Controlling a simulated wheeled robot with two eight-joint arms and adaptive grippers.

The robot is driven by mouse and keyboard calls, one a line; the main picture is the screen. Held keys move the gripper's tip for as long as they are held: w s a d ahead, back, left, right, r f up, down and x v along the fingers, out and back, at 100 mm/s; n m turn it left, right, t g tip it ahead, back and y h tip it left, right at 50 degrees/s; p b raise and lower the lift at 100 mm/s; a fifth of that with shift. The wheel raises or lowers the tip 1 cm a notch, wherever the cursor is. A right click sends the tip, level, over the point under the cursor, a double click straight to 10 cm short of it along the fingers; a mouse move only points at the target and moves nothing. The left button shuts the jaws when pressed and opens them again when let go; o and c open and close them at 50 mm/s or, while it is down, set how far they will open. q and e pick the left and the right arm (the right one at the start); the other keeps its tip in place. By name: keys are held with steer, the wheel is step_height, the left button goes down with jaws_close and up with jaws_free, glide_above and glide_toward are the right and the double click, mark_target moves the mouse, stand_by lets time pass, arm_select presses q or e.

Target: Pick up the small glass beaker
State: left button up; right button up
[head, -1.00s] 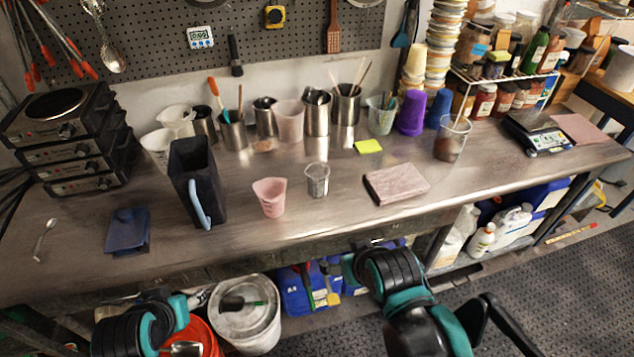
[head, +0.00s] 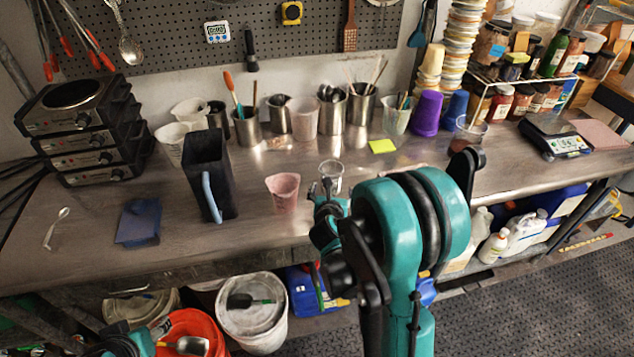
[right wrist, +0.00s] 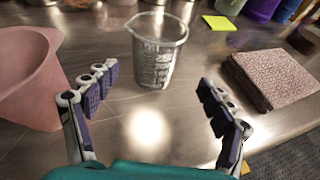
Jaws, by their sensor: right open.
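The small glass beaker (head: 331,174) stands upright on the steel bench, clear with measuring marks. In the right wrist view the beaker (right wrist: 156,52) is just beyond and between my fingertips, with a gap on each side. My right gripper (right wrist: 158,82) is open and empty, its purple-padded fingers spread. In the head view my right gripper (head: 326,190) is at the near side of the beaker, partly hidden by my own arm. Only a teal part of my left arm shows at the bottom left; its gripper is not visible.
A pink beaker (head: 284,190) stands close left of the glass beaker. A pinkish block (right wrist: 272,75) lies to its right, mostly hidden by my arm in the head view. A tall black pitcher (head: 208,175) stands further left. Metal cups line the back.

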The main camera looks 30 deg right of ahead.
steer(key=shift+w+f+n, duration=0.2)
steer(key=shift+w+n, duration=0.1)
steer(key=shift+w+d+f, duration=0.2)
steer(key=shift+w, duration=0.1)
steer(key=b+x, duration=0.1)
steer(key=x, duration=0.2)
steer(key=b+x, duration=0.1)
steer(key=x, duration=0.3)
steer(key=shift+w+a+b, duration=0.1)
steer(key=shift+a+b, duration=0.2)
steer(key=shift+r, duration=0.15)
steer(key=c, duration=1.5)
steer(key=shift+r, duration=0.2)
